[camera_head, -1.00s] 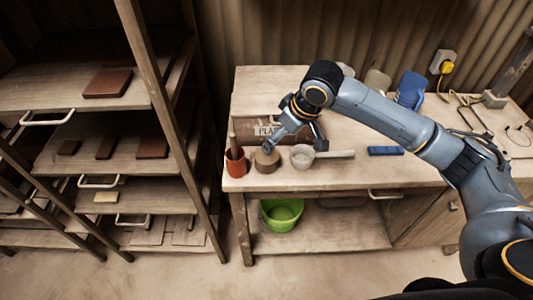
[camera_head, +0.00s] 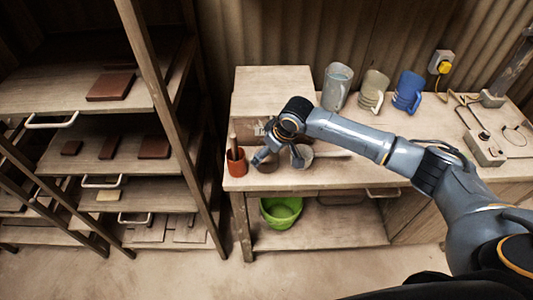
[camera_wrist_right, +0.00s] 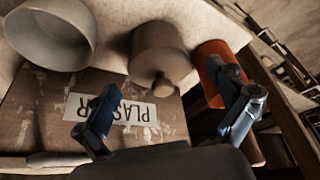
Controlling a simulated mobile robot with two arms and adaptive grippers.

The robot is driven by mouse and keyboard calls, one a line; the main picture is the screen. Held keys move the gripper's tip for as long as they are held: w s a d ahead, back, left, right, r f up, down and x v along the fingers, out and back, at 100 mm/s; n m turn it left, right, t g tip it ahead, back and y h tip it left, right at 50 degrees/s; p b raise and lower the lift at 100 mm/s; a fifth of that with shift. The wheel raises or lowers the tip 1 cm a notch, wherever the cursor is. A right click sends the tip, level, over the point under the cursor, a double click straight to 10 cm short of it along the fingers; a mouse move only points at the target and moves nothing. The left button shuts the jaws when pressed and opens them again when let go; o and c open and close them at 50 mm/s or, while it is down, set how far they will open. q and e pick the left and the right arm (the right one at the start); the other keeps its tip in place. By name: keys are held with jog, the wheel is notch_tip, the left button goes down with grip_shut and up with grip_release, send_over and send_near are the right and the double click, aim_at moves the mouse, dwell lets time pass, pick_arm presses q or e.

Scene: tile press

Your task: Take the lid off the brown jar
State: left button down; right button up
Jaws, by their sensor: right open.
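The brown jar (camera_wrist_right: 152,36) stands on the workbench (camera_head: 350,178). Its round lid (camera_wrist_right: 158,66) with a small knob (camera_wrist_right: 162,86) is on it in the right wrist view. In the head view my right gripper (camera_head: 278,159) is low over the jar and hides most of it. In the right wrist view the open fingers of my right gripper (camera_wrist_right: 173,105) are spread on either side of the knob's line, with nothing between them held. Contact with the lid cannot be told. My left gripper is not in view.
An orange pot (camera_head: 237,164) with tools stands close left of the jar. A pale bowl (camera_wrist_right: 50,32) stands on its other side. A box labelled "PLAS..." (camera_wrist_right: 60,85) is close behind. Several cups, one of them blue (camera_head: 408,92), stand at the back. A shelf rack (camera_head: 165,110) is at left.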

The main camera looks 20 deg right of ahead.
jog(key=c, duration=1.3)
jog(key=shift+o, duration=0.2)
